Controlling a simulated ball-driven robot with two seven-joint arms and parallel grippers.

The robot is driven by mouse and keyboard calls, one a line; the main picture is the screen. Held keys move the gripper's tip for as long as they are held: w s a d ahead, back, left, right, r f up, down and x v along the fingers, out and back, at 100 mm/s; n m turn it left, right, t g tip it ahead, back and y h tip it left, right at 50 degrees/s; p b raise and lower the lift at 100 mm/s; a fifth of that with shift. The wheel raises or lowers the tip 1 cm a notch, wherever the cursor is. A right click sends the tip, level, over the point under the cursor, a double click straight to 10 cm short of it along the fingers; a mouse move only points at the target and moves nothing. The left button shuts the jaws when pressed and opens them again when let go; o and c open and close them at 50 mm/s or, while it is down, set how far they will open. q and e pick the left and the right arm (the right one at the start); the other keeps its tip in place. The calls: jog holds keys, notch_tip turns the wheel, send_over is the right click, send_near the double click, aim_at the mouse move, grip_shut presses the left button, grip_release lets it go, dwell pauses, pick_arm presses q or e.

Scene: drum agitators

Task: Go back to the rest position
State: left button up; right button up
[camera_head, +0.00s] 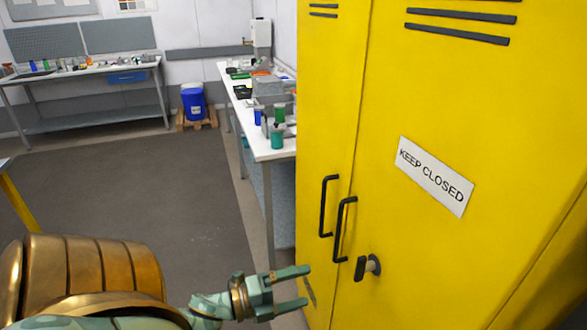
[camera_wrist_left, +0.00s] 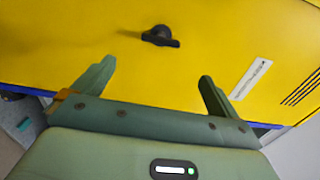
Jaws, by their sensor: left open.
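My left gripper (camera_head: 303,287) reaches in from the lower left in the head view. Its two fingers are apart with nothing between them. It is in front of the lower part of a yellow cabinet (camera_head: 440,110), to the left of the cabinet's black latch knob (camera_head: 370,266). In the left wrist view the open left gripper (camera_wrist_left: 155,85) faces the yellow cabinet (camera_wrist_left: 60,40), and the latch knob (camera_wrist_left: 160,37) shows beyond the fingertips, apart from them. My right gripper is not in view.
The cabinet has two black handles (camera_head: 342,228) and a "KEEP CLOSED" sign (camera_head: 434,176); its doors look shut. A white bench (camera_head: 262,147) with cups and boxes stands left of it. A blue drum (camera_head: 194,101) and another bench (camera_head: 90,72) are farther back. Dark floor (camera_head: 150,190) is clear.

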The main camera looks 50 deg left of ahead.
pick_arm(q)
jog(key=shift+s+a, duration=0.15)
jog(key=shift+s, duration=0.2)
dwell(0.3)
